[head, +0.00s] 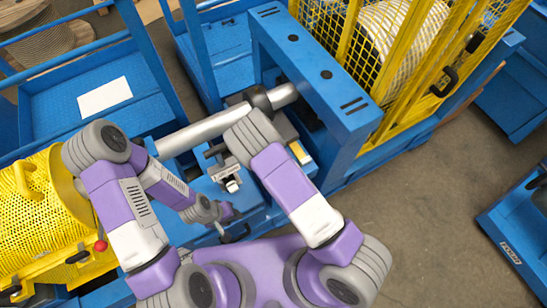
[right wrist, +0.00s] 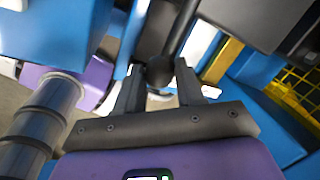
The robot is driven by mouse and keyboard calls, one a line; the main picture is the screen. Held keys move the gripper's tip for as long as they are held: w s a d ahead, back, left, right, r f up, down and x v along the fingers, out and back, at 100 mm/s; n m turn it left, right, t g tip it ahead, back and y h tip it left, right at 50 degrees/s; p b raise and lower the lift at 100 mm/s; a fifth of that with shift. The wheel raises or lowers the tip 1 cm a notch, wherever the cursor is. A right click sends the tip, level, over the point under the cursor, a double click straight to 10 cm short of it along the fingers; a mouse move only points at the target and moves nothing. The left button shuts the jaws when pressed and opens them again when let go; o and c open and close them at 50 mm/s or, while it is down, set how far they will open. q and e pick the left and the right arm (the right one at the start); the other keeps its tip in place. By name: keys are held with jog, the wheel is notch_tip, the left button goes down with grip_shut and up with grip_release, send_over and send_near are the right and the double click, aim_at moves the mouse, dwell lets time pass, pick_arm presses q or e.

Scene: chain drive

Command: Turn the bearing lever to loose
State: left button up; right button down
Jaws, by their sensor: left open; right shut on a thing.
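The bearing lever (right wrist: 181,28) is a dark rod ending in a round black knob (right wrist: 159,71) in the right wrist view. My right gripper (right wrist: 158,84) has its two dark fingers on either side of the knob and is shut on it. In the head view I cannot make out the right gripper or the lever; my right arm covers that area. My left gripper (head: 236,235) is low in the middle of the head view, dark, open and away from the lever. The lever's end marks cannot be read.
A steel shaft (head: 205,131) runs to the blue frame (head: 335,85). A silver fitting (head: 230,180) sits below it. Yellow mesh guards (head: 30,205) stand left and upper right (head: 350,40). A white sheet (head: 105,96) lies on a blue platform.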

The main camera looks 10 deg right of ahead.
jog(key=shift+a, duration=0.3)
jog(key=c, duration=0.7)
grip_release()
jog(key=shift+r, duration=0.25)
jog(key=r, duration=0.2)
jog(key=s+r, duration=0.1)
jog(key=r, duration=0.1)
jog(key=r+p, duration=0.1)
jog(key=r, duration=0.2)
jog(key=shift+s+a, duration=0.15)
jog(key=shift+a, duration=0.25)
